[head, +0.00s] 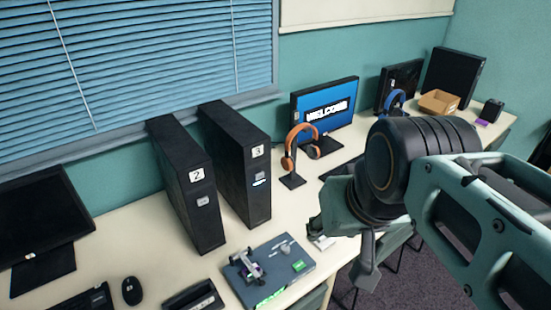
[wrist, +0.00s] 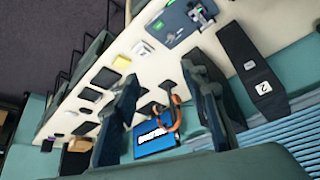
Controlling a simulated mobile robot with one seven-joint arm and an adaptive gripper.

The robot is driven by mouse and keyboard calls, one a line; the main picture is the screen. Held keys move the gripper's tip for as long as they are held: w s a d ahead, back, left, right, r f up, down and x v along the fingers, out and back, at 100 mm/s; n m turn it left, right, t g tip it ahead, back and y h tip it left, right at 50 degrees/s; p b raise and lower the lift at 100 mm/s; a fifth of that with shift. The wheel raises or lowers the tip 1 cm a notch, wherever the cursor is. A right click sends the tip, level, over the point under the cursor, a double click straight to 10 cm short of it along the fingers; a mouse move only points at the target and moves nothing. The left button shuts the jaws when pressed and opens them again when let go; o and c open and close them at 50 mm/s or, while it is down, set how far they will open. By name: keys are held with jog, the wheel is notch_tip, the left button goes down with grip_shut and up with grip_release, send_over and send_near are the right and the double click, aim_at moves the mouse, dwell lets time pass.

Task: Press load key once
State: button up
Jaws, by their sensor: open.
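A flat blue-grey device (head: 292,250) lies on the table in front of the towers, with a small metal and purple mechanism on its left and two green patches. Its markings are too small to read, so I cannot tell which part is the load key. It also shows at the top of the wrist view (wrist: 172,32). My gripper (head: 340,252) is open and empty, right of the device and apart from it. In the wrist view its two dark fingers stand wide apart, with the table between them.
Two black towers, marked 2 (head: 190,190) and 3 (head: 240,165), stand behind the device. An orange headset (head: 290,150) on a stand and a WELCOME monitor (head: 325,112) are behind my gripper. A mouse (head: 132,290) and a dark monitor (head: 40,220) are at left.

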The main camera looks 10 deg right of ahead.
jog(key=shift+s+d, duration=0.1)
jog(key=shift+c, duration=1.2)
grip_shut()
